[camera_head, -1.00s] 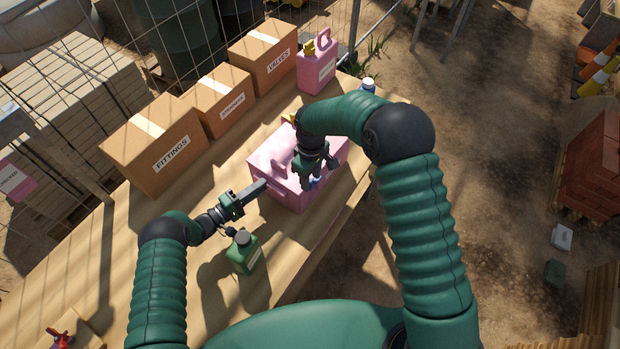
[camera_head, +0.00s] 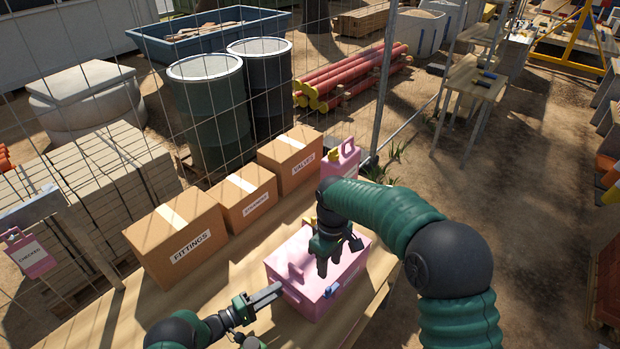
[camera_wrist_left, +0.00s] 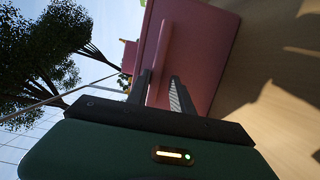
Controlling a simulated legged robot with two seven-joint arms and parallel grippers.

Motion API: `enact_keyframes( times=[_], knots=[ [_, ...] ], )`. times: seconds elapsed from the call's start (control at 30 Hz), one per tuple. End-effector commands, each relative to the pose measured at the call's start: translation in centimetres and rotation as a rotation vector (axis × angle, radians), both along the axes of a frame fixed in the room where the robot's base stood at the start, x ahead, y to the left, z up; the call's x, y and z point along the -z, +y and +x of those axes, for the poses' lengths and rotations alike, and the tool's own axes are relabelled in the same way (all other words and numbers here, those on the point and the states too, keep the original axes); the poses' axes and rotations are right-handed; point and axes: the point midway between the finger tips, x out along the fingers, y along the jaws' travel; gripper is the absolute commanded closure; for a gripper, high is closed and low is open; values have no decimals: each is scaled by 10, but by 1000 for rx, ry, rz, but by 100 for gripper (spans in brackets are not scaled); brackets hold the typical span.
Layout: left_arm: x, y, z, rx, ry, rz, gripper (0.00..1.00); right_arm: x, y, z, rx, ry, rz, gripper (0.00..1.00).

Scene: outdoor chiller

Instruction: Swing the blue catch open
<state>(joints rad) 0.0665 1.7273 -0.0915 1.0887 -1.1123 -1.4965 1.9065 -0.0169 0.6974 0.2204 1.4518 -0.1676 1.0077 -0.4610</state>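A pink chiller box (camera_head: 300,300) sits on the wooden table with its lid down. A small blue catch (camera_head: 331,291) is on its near side, at the lid's edge. My right gripper (camera_head: 322,272) points down over the lid, just above and left of the blue catch; its finger gap is unclear. My left gripper (camera_head: 278,290) is at the box's left side. In the left wrist view its two fingers (camera_wrist_left: 162,90) are apart, with a pink bar (camera_wrist_left: 163,55) on the box just ahead, in line with the gap. Contact there cannot be told.
Cardboard boxes marked FITTINGS (camera_head: 176,238) and VALVES (camera_head: 290,162), with a smaller one between, line the table's back beside a wire fence. A second pink container (camera_head: 338,170) stands at the far end. The table (camera_head: 115,320) is bare at front left.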

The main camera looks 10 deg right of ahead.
Motion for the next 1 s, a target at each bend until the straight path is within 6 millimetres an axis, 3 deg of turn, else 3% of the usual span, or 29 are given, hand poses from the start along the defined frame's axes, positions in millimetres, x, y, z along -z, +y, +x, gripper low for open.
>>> enact_keyframes(
  times=[0.1,0.47,0.8,1.0],
  knots=[
    [-2,0,1,0,-4,-3,60,0,0,0,0,0,0,60],
    [-5,7,-2,-3,-9,-5,60,-1,0,-1,0,-1,0,60],
    [-3,78,-40,-5,-6,-5,60,-1,0,-1,0,-1,-1,60],
    [-3,103,-53,-4,-8,-1,60,-1,0,-1,1,-1,0,60]
  ],
)
